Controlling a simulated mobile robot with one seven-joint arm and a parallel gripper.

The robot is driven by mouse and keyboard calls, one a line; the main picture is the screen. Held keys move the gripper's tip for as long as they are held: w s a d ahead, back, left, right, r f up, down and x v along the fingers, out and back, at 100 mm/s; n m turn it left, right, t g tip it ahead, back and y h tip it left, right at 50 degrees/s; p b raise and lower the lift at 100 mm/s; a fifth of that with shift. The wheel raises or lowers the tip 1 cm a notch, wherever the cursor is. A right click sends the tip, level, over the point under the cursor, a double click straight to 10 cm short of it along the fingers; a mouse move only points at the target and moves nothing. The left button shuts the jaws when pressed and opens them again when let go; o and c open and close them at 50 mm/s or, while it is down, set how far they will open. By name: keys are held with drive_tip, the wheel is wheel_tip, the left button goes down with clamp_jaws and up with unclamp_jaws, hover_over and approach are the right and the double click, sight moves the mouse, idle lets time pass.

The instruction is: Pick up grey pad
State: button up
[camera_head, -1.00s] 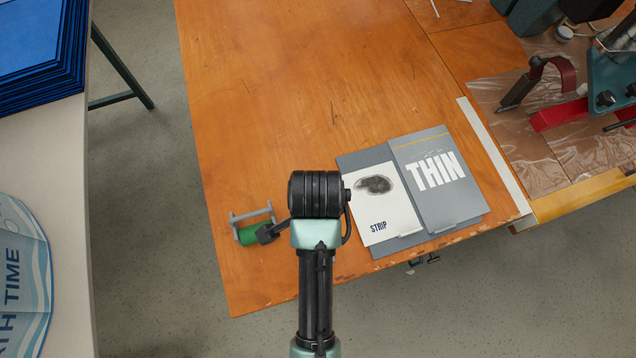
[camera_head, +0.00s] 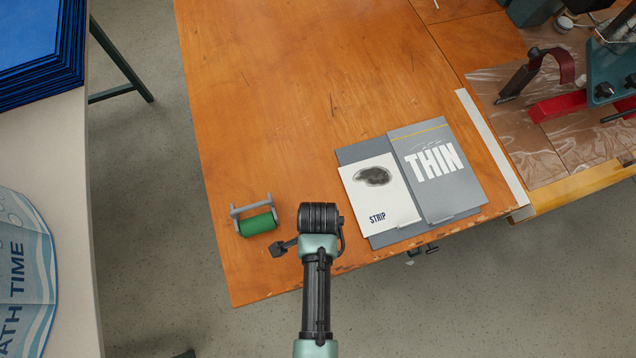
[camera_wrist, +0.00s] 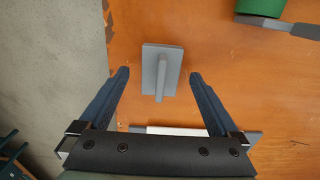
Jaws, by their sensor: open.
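The grey pad (camera_wrist: 147,75) lies on the wooden table in the wrist view. It is a flat rectangular plate with a raised grey bar along its top. My gripper (camera_wrist: 160,73) is open, with one dark blue finger on each side of the pad's lower part in the picture. A gap shows between the pad and each finger, and nothing is held. I cannot tell how high the fingertips are above the table. I cannot make out the pad in the head view, where my arm covers part of the table's near edge.
A green roller (camera_head: 257,224) in a grey frame lies left of my arm. A white STRIP card (camera_head: 380,200) and a grey THIN card (camera_head: 440,180) lie on the right. The wooden table (camera_head: 290,90) has a worn near edge, with floor beyond. Its middle is clear.

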drive_tip(key=shift+f, duration=0.65)
drive_tip(key=c, duration=1.4)
drive_tip(key=shift+c, duration=0.2)
drive_tip(key=shift+r, duration=0.1)
wheel_tip(320, 180, up, 10)
drive_tip(key=shift+f, duration=0.1)
